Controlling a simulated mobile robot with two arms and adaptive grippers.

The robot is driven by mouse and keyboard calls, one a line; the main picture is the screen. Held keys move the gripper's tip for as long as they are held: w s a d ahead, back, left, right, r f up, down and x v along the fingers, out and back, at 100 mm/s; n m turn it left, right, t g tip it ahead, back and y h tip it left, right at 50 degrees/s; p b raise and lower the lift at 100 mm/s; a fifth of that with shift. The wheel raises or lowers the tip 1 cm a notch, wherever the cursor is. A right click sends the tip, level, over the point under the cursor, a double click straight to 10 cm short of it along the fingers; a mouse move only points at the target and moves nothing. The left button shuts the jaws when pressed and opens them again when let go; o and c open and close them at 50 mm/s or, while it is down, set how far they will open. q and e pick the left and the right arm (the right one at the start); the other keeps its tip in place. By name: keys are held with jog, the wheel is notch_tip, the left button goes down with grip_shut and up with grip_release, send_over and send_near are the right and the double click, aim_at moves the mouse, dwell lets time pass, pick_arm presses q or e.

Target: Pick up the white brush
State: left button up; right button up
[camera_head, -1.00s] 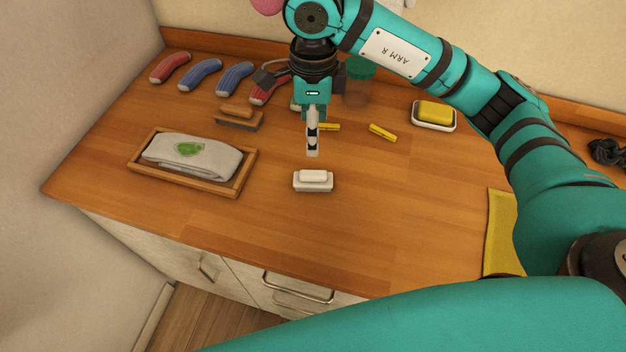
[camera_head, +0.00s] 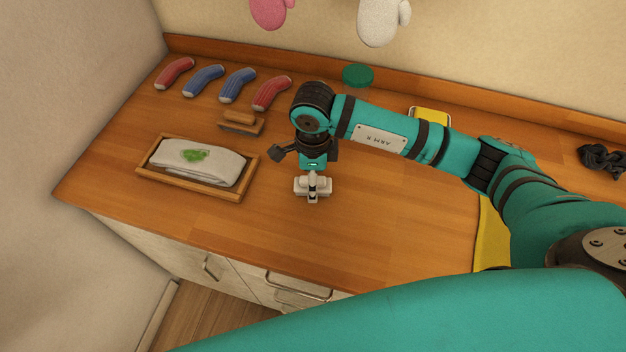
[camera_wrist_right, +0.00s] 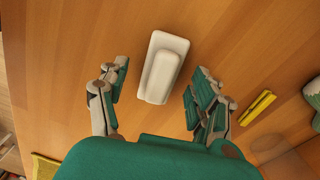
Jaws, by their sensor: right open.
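The white brush (camera_head: 299,187) lies on the wooden counter, partly hidden behind my right gripper (camera_head: 313,188) in the head view. In the right wrist view the brush (camera_wrist_right: 163,67) shows whole, a pale block with a raised handle. My right gripper (camera_wrist_right: 161,72) is open, one finger on each side of the brush. The fingers appear apart from it. How high the fingertips are above the counter I cannot tell. My left gripper is not in view.
A wooden tray (camera_head: 143,171) with a folded grey cloth (camera_head: 215,164) stands to the left. A brown brush (camera_head: 240,123) and several rolled socks (camera_head: 238,86) lie behind. A yellow clip (camera_wrist_right: 257,107) lies right of the gripper in the wrist view.

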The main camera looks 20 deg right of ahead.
jog(key=c, duration=1.3)
jog(key=shift+r, duration=0.1)
jog(key=shift+w+r+b, duration=0.1)
jog(key=shift+r+b, duration=0.45)
jog(key=shift+r, duration=0.05)
jog(key=shift+s+r+b, duration=0.3)
jog(key=shift+r+b, duration=0.25)
jog(key=shift+r, duration=0.4)
jog(key=s+b, duration=0.1)
jog(key=s, duration=0.3)
jog(key=s+r+b, duration=0.1)
jog(key=s, duration=0.4)
jog(key=s+a+b, duration=0.1)
jog(key=s, duration=0.4)
jog(key=shift+s+a+r+b, duration=0.1)
jog(key=shift+s+r+b, duration=0.1)
jog(key=shift+b, duration=0.2)
jog(key=shift+s+r, duration=0.15)
jog(key=shift+s, duration=0.45)
